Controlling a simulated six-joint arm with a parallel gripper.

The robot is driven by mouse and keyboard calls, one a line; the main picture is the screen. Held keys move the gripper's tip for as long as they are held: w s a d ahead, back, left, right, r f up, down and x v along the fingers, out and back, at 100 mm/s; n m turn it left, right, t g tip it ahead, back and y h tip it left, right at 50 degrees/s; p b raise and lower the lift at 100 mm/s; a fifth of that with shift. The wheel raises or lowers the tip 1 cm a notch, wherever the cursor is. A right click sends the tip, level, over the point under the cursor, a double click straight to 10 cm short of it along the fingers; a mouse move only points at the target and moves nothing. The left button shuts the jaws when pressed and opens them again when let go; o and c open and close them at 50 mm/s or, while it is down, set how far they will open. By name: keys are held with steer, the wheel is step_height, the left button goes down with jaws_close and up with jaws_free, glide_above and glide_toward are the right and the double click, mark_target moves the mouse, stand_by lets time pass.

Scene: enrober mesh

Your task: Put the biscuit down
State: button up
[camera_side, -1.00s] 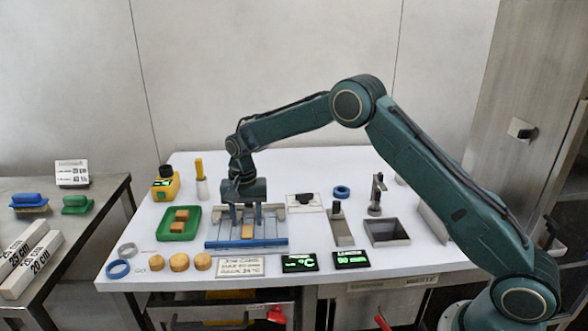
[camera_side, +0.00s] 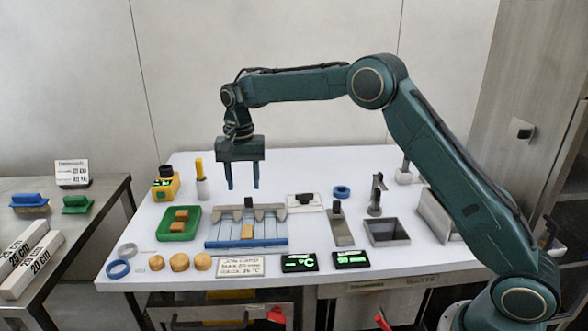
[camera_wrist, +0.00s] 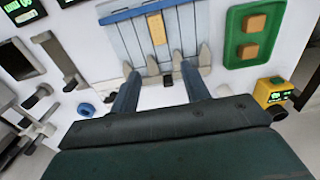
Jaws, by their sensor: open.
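A tan rectangular biscuit (camera_side: 247,231) lies on the slatted mesh (camera_side: 221,239), near its middle. It also shows in the wrist view (camera_wrist: 156,28), lying along the slats. Two more biscuits, one (camera_side: 181,215) behind the other, lie in the green tray (camera_side: 163,229) left of the mesh. My gripper (camera_side: 243,187) is open and empty. It hangs above the back part of the mesh, apart from the biscuit. In the wrist view both dark blue fingers (camera_wrist: 160,82) are spread wide with nothing between them.
Grey pointed pieces (camera_side: 259,214) line the mesh's back edge. Round biscuits (camera_side: 179,262), a sign card (camera_side: 240,267) and two displays (camera_side: 300,262) stand in front. A yellow device (camera_side: 165,185) is at back left. A square bin (camera_side: 387,231) is at right.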

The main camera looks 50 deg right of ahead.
stand_by(0.5)
steer(key=s+d+r+n+t, duration=0.2)
steer(key=s+r+n+t, duration=0.15)
steer(key=s+r, duration=1.25)
steer(key=s+f+n+t, duration=0.1)
steer(key=s+f+n, duration=0.1)
steer(key=s, duration=1)
steer(key=s+d+f+n+t, duration=0.1)
steer(key=s+f+n, duration=0.2)
steer(key=s, duration=0.9)
steer(key=shift+f, duration=0.3)
